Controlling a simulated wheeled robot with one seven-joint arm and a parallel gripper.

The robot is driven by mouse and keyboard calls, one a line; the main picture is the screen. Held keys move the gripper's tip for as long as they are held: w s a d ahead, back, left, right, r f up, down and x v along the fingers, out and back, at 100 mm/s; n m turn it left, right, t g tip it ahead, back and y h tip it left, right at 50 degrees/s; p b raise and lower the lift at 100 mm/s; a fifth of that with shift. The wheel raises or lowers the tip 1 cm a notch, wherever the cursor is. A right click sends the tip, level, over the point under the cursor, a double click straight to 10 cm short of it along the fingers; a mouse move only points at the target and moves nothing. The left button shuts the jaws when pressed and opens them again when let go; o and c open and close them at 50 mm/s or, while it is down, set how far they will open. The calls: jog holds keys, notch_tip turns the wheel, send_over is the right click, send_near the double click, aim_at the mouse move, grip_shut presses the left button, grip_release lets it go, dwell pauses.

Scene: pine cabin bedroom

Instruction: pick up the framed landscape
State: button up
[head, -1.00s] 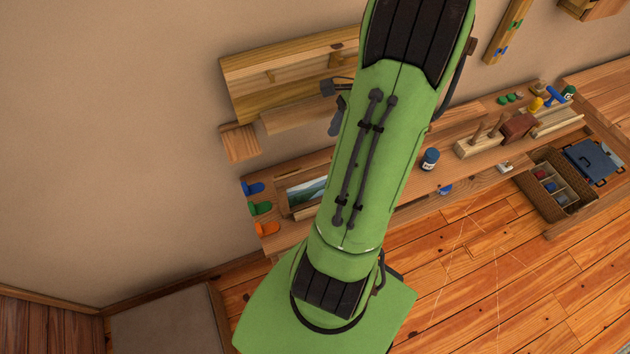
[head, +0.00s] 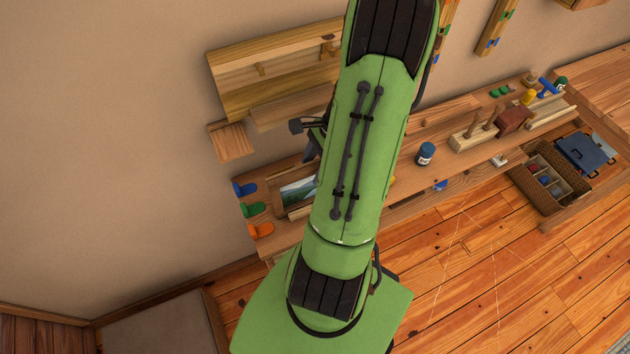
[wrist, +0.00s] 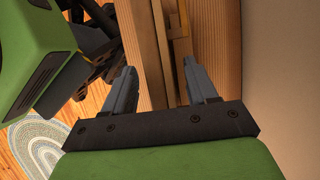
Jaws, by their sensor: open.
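The framed landscape (head: 299,191) lies near the left end of the long wooden bench in the head view, and my arm covers its right part. It shows a blue-green picture in a wooden frame. My gripper (wrist: 160,82) is open in the wrist view, its two grey fingers apart, with wooden boards beyond them. In the head view the dark gripper parts (head: 312,133) stick out left of my arm, above and behind the picture. I cannot tell any part of the landscape in the wrist view.
A divided basket (head: 550,182) sits below.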

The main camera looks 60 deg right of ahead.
jog(key=shift+f, duration=0.25)
grip_shut()
dwell(0.4)
